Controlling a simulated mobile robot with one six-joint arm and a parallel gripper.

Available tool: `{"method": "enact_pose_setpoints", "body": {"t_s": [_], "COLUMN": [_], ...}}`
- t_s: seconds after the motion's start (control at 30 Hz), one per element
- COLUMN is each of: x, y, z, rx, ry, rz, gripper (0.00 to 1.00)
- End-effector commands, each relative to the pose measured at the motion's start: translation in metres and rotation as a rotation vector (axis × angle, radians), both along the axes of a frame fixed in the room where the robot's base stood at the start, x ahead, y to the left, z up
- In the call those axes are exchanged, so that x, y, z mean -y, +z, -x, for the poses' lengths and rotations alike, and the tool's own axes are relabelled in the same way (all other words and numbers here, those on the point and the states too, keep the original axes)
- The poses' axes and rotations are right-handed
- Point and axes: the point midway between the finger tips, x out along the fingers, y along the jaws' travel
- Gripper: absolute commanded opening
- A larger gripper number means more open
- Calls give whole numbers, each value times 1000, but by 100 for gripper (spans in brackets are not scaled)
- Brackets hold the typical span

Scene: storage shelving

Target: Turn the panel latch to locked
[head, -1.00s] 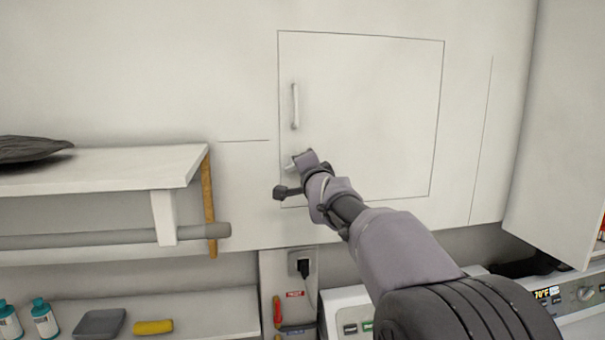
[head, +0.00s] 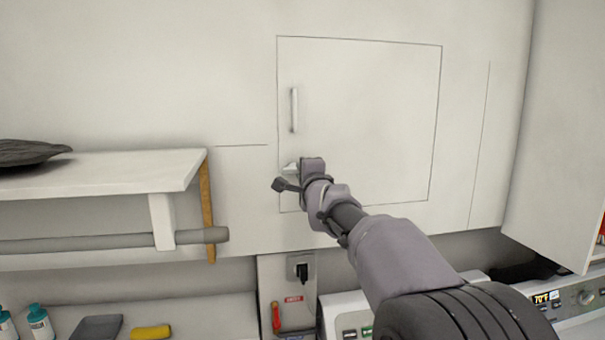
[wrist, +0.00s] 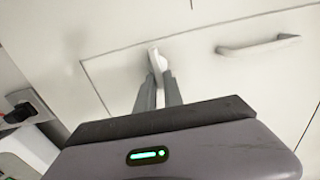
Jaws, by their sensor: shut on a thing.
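The panel (head: 370,120) is a flat white door outlined in the white wall, and it looks flush and closed. The small white panel latch (head: 291,168) is near its lower left edge, below the handle. In the wrist view the latch (wrist: 157,57) is a short pale bar between my fingertips. My gripper (wrist: 159,80) is shut on it, with one grey finger on each side. In the head view my gripper (head: 298,172) covers part of the latch, so its exact angle is hard to tell.
A vertical handle (head: 294,110) stands out above the latch; it also shows in the wrist view (wrist: 258,46). A white shelf (head: 100,171) with a grey rod (head: 90,243) juts out at left. A plugged-in outlet (head: 301,267) and a control panel (head: 560,297) are below.

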Motion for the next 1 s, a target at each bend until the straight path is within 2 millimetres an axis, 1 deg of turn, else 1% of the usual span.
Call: {"method": "enact_pose_setpoints", "body": {"t_s": [0.23,0.27,0.3,0.37,0.63,0.7,0.77,0.83,0.97,1.0], "x": [0,0,0,0,0,1,3,7,18,21], "y": [1,1,1,1,0,0,0,-1,-2,-2], "z": [0,0,0,0,0,3,10,24,61,73], "rx": [2,2,2,2,1,0,1,2,3,2], "ry": [0,0,0,0,0,0,0,0,0,0], "rz": [-2,-2,-2,-2,0,0,0,0,0,-1], "gripper": [0,16,24,34,34,34,34,34,34,34]}}
